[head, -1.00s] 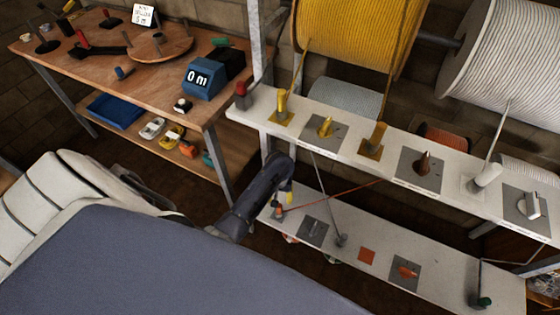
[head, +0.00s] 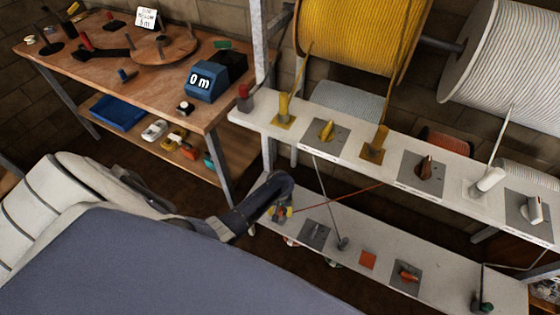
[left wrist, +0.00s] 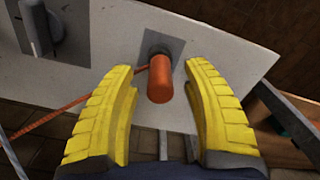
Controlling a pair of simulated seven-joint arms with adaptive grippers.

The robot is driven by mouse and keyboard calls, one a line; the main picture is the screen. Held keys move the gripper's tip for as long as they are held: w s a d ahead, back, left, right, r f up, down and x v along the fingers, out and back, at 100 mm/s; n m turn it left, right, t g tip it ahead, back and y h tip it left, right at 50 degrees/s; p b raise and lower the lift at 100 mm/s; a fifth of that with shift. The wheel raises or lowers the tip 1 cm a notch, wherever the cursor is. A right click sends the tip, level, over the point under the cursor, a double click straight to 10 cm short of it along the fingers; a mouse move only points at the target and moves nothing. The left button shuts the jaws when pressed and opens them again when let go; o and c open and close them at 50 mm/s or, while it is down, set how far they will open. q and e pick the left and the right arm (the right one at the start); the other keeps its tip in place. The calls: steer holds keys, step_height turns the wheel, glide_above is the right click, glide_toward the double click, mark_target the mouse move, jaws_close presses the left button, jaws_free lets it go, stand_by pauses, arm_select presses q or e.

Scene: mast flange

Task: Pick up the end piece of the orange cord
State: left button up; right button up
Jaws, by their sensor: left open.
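The orange cord (head: 335,199) runs taut across the lower white shelf in the head view. Its end piece (left wrist: 159,82), an orange cylinder, stands on a grey square plate in the left wrist view, with the cord (left wrist: 100,88) leaving it to the left. My left gripper (left wrist: 160,105) is open, its yellow fingers on either side of the end piece and apart from it. My right gripper is not seen.
An upper white shelf (head: 455,185) with pegs and knobs stands above the lower shelf (head: 440,277). Yellow (head: 350,40) and white (head: 510,60) cord reels hang behind. A wooden bench (head: 110,75) with a blue counter reading 0 m (head: 204,82) stands at the left.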

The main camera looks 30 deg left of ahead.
arm_select(q)
steer(key=shift+f, duration=0.35)
jaws_close()
stand_by(0.4)
